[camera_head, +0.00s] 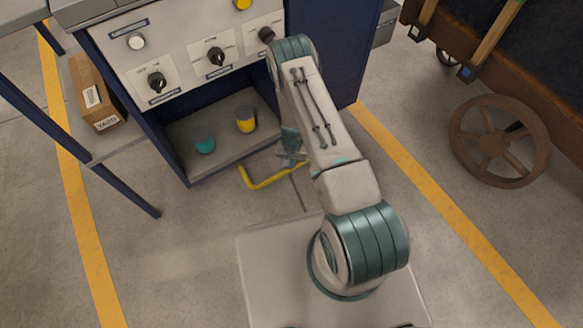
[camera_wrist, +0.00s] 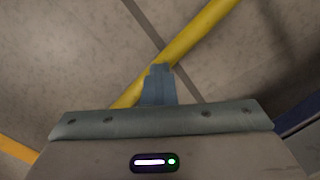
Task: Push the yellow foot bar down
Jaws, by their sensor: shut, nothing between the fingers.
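The yellow foot bar (camera_head: 263,182) sticks out low at the base of the dark blue machine in the head view. Its right part is hidden behind my arm. In the wrist view the yellow bar (camera_wrist: 204,31) runs diagonally from the upper right to the lower left, passing behind my fingers. My gripper (camera_wrist: 160,72) is shut and empty, with its fingertips overlapping the bar in that view. In the head view my gripper (camera_head: 289,161) is just above the bar, partly hidden by my arm. I cannot tell whether the fingertips touch the bar.
The machine's panel (camera_head: 190,55) has several black knobs. A teal cup (camera_head: 204,141) and a yellow cup (camera_head: 246,119) stand on its lower shelf. A cardboard box (camera_head: 95,95) sits on a side shelf at left. A spoked wheel (camera_head: 465,140) is at right. The floor between the yellow lines is clear.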

